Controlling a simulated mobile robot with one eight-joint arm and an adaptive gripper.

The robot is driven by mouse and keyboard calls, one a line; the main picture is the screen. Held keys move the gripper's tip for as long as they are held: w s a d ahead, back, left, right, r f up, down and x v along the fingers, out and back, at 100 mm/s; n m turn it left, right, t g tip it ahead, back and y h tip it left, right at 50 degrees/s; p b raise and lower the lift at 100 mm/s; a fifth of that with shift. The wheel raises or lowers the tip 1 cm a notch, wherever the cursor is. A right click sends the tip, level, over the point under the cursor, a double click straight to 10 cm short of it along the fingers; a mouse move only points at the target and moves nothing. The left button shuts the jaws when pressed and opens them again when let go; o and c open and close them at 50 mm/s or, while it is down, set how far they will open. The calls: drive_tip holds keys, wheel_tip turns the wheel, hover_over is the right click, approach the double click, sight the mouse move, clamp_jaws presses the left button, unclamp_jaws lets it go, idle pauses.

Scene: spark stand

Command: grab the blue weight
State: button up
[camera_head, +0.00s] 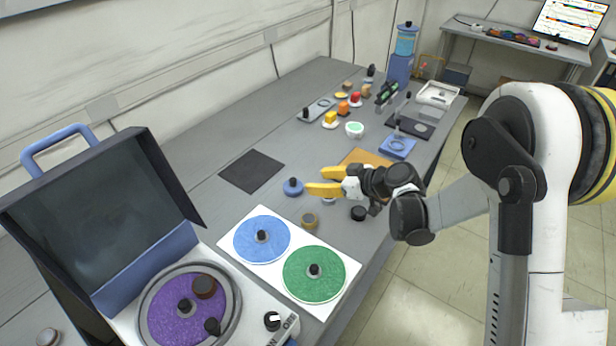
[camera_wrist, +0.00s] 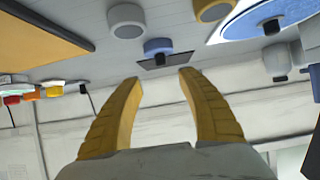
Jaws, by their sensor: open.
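The blue weight (camera_head: 293,187) is a small round disc with a black knob, standing on the grey table left of my gripper. My gripper (camera_head: 315,181) is open and empty, with its yellow fingers pointing toward the weight. In the wrist view, which appears upside down, the blue weight (camera_wrist: 158,46) lies straight ahead, beyond and between the two fingertips (camera_wrist: 160,77). There is a gap between the fingertips and the weight, and they do not touch it.
A gold weight (camera_head: 310,220) and a black weight (camera_head: 358,213) stand nearby. A grey weight (camera_wrist: 127,20) is partly hidden by my gripper in the head view. A white board (camera_head: 323,312) with blue and green discs lies in front. A dark mat (camera_head: 252,171) lies behind left.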

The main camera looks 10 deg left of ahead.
sight(295, 180)
drive_tip(key=b+x, duration=0.1)
drive_tip(key=x, duration=0.4)
drive_tip(key=shift+s+f, duration=0.1)
drive_tip(key=b+x, duration=0.3)
drive_tip(key=x, duration=0.2)
drive_tip(key=shift+a+f, duration=0.1)
drive_tip(key=shift+a, duration=0.3)
clamp_jaws()
